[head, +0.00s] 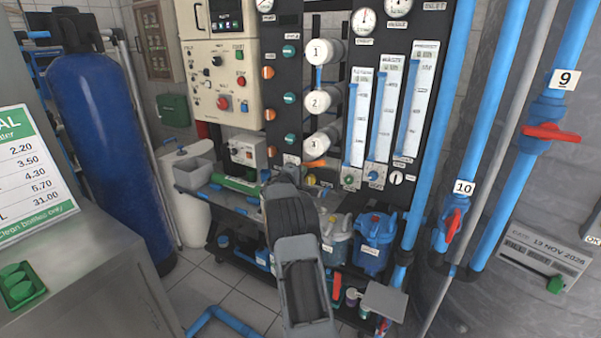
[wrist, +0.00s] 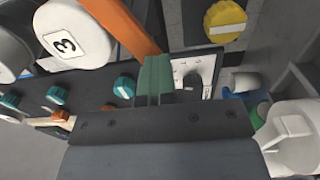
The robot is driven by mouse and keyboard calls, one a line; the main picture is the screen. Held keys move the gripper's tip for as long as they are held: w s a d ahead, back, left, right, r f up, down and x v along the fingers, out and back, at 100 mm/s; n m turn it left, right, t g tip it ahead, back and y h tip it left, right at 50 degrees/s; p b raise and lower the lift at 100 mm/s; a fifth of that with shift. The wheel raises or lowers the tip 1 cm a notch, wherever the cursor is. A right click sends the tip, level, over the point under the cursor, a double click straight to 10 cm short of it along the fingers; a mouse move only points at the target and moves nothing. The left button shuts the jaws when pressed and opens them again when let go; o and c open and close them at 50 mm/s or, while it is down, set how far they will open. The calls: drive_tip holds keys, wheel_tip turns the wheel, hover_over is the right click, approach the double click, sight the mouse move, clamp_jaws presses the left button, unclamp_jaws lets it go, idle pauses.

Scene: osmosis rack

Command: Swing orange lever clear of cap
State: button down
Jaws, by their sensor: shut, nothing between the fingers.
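The orange lever (wrist: 122,24) runs diagonally across the top of the wrist view, beside the white cap marked 3 (wrist: 78,48). In the head view a short orange piece of the lever (head: 314,163) shows just below cap 3 (head: 315,145). My gripper (wrist: 155,75) is shut and empty, its green fingertips close to the lower end of the lever. I cannot tell whether they touch it. In the head view my gripper (head: 289,163) is small and seen from behind, at the lower part of the black panel, left of the lever.
Caps 1 (head: 321,52) and 2 (head: 318,101) sit above cap 3. Teal and orange knobs (head: 290,97) line the panel on the left. Flow tubes (head: 358,115) stand to the right. A yellow knob (wrist: 225,21) is right of the lever.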

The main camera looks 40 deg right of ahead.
drive_tip(key=shift+w+a+f, duration=0.1)
drive_tip(key=shift+w+f, duration=0.1)
drive_tip(key=shift+f, duration=0.05)
drive_tip(key=b+v, duration=0.6)
drive_tip(key=v, duration=0.1)
idle(0.6)
drive_tip(key=shift+a, duration=0.15)
idle(0.3)
